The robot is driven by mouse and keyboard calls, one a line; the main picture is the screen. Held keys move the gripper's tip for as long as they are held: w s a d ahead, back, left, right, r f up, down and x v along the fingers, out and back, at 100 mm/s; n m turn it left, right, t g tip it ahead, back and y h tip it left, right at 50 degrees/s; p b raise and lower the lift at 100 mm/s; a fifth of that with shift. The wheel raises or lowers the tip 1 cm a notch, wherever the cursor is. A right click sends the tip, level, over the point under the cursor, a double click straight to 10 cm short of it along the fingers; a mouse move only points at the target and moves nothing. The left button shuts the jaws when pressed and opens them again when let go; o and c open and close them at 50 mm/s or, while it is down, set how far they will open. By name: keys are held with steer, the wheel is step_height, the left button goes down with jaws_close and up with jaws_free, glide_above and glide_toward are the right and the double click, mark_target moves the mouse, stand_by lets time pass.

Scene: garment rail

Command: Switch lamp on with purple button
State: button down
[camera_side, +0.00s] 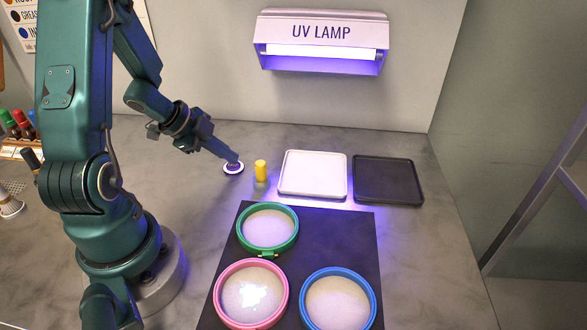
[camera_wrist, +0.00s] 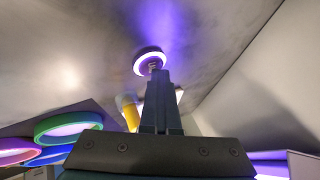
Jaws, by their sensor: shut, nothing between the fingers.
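The UV lamp (camera_side: 322,42) hangs on the back wall, and its tube glows violet-white. The button (camera_side: 233,168) is a round disc with a white rim and a purple glow, set on the worktop. In the wrist view the button (camera_wrist: 149,62) shows as a glowing ring just beyond my fingertips. My gripper (camera_side: 236,160) is shut and empty, its tips pointing down at the button's middle and apparently touching it. The fingers hide part of the button. The shut fingers also fill the centre of the wrist view (camera_wrist: 157,75).
A yellow cylinder (camera_side: 260,170) stands just right of the button. A white tray (camera_side: 313,175) and a black tray (camera_side: 388,180) lie further right. Green (camera_side: 268,250), pink (camera_side: 217,292) and blue (camera_side: 340,326) hoops lie on a dark mat (camera_side: 330,232) in front.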

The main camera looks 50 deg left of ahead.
mark_target(229, 165)
steer(key=shift+r, duration=3.2)
